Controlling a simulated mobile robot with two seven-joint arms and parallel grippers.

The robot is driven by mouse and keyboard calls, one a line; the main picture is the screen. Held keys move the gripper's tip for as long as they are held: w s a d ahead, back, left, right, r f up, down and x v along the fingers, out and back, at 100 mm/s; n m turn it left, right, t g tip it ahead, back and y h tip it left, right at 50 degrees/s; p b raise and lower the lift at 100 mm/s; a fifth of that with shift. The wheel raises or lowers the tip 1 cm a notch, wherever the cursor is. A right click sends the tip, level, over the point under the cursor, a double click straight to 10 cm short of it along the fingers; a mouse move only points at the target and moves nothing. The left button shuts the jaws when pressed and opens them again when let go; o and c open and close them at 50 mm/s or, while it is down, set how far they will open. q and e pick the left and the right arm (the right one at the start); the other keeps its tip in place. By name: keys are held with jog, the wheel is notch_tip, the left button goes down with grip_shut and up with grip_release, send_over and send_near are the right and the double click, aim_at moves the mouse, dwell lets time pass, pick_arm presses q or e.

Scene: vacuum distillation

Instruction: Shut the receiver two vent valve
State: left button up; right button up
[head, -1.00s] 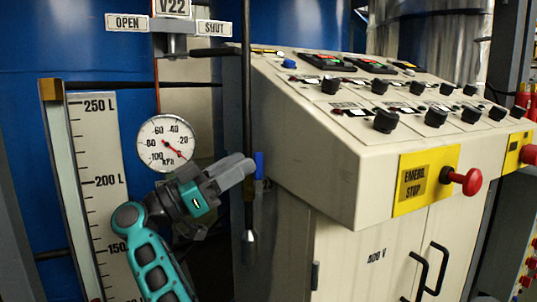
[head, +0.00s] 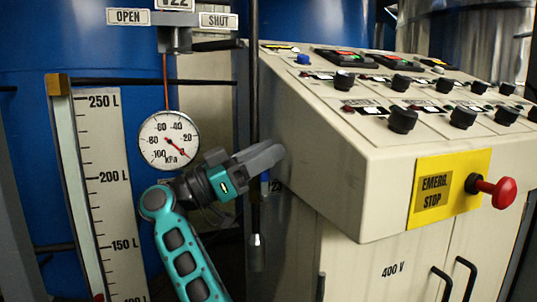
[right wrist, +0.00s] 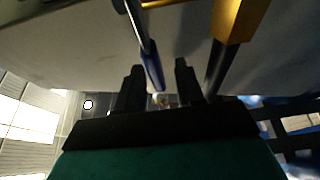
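My right gripper (head: 268,156) is at the dark vertical pipe (head: 254,100) beside the control cabinet. A small blue valve handle (head: 265,184) shows just below its fingers, partly hidden by them. In the right wrist view the two dark fingers (right wrist: 160,88) are apart. A blue-coated lever (right wrist: 152,68) reaches in between them, nearer the left finger; I cannot tell whether it touches. A plate partly cut off at the top, ending in 22 (head: 177,4), stands between an OPEN sign (head: 128,16) and a SHUT sign (head: 218,21). My left gripper is out of view.
The beige control cabinet (head: 350,180) with knobs and a red emergency stop button (head: 495,192) stands close on the right. A pressure gauge (head: 168,140) and a litre scale (head: 105,180) stand left of my gripper, before a blue tank (head: 60,40).

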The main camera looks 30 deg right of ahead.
jog(key=shift+c, duration=0.5)
grip_shut()
